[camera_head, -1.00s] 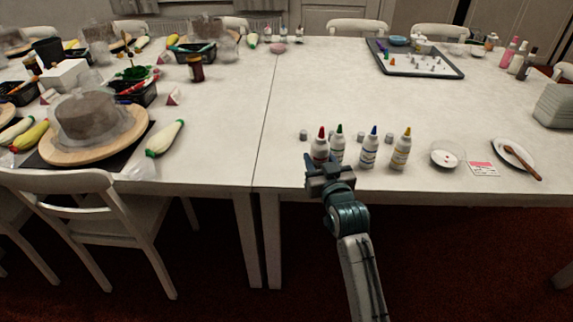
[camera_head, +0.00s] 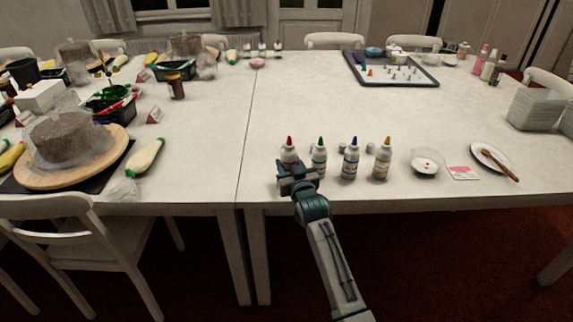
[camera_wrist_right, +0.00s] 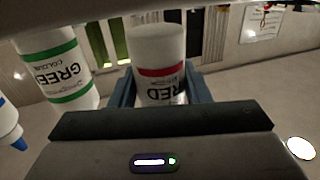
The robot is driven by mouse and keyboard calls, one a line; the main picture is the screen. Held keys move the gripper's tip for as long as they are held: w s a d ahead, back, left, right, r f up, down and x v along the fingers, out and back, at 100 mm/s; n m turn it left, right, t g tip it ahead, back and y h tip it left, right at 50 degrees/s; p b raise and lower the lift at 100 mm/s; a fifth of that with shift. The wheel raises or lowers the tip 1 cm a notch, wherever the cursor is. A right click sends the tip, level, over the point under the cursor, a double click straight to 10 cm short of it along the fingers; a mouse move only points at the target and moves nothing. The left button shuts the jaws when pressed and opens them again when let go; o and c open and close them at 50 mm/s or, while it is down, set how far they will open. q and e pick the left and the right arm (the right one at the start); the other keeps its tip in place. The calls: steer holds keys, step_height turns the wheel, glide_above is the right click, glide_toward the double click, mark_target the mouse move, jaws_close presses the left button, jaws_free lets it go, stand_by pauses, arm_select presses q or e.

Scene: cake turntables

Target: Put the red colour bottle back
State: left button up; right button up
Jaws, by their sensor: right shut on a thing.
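The red colour bottle (camera_head: 289,154), white with a red tip, is upright at the left end of the row of colour bottles, near the table's front edge. My right gripper (camera_head: 296,178) is shut on it from the front and hides its lower part. In the right wrist view the bottle (camera_wrist_right: 160,55) with its red band sits between the fingers, its label upside down. I cannot tell whether its base touches the table. The green bottle (camera_head: 319,157) stands to its right, apart, and also shows in the wrist view (camera_wrist_right: 62,68). My left gripper is not in view.
The blue bottle (camera_head: 350,160) and yellow bottle (camera_head: 382,160) stand further right. A small bowl (camera_head: 427,163), a pink card (camera_head: 463,173) and a plate with a brush (camera_head: 490,155) follow. A cake on a wooden turntable (camera_head: 40,181) is at left.

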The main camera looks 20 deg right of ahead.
mark_target(286, 165)
steer(key=shift+w+f, duration=0.4)
steer(key=shift+w, duration=0.2)
steer(key=shift+w+f, duration=0.35)
steer(key=shift+w, duration=0.2)
steer(key=shift+w+p, duration=0.3)
steer(key=shift+w+f, duration=0.1)
steer(key=shift+f, duration=0.05)
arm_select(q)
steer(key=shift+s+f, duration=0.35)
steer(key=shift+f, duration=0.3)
arm_select(e)
steer(key=shift+f, duration=0.1)
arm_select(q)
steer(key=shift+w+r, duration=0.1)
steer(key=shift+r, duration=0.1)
arm_select(e)
steer(key=o, duration=0.7)
steer(key=shift+f, duration=0.1)
steer(key=shift+c, duration=0.2)
arm_select(q)
steer(key=shift+b, duration=0.3)
